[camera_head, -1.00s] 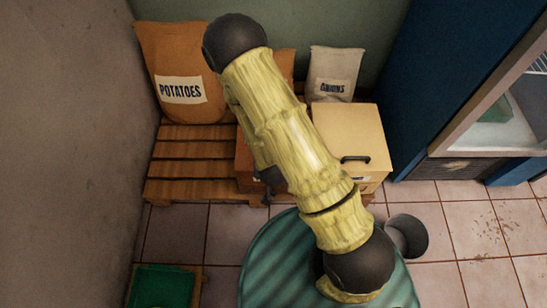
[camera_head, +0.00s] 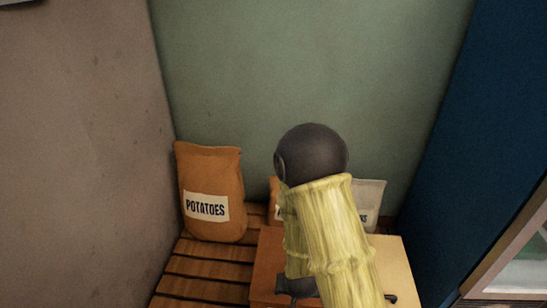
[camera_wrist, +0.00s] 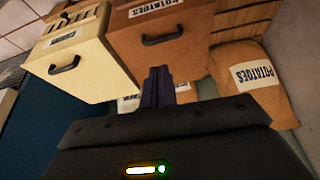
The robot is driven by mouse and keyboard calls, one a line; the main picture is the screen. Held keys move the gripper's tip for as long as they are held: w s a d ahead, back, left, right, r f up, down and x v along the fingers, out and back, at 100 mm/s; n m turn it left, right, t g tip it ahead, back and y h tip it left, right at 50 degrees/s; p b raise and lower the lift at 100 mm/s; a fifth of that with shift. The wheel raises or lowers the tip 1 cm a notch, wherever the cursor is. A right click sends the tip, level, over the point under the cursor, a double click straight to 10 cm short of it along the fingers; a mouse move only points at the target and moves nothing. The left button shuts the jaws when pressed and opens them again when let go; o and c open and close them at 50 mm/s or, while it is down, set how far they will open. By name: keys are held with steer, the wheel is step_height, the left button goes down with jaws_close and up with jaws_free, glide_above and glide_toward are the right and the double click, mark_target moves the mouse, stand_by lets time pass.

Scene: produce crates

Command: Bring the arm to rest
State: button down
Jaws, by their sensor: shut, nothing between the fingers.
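My gripper (camera_wrist: 158,88) shows in the wrist view, its dark fingers together and holding nothing. It points toward the brown potato crate (camera_wrist: 165,45) and the cream crate (camera_wrist: 85,55); I cannot tell how far it is from them. In the head view my yellow arm with its dark round joint stands up in front of the crates. The gripper itself cannot be made out in the head view.
An orange potato sack (camera_head: 210,190) stands on a wooden pallet (camera_head: 205,270) by the left wall. A pale sack (camera_head: 370,200) is partly behind my arm. A blue cabinet (camera_head: 470,130) rises at right. The wall above is clear.

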steer(key=s+d+r+n+g, duration=0.1)
steer(key=s+d+r, duration=0.3)
steer(key=r, duration=0.5)
steer(key=s+d+r+g, duration=0.15)
steer(key=d+r, duration=0.35)
steer(key=r, duration=0.5)
step_height(320, 180, up, 25)
steer(key=p, duration=2.5)
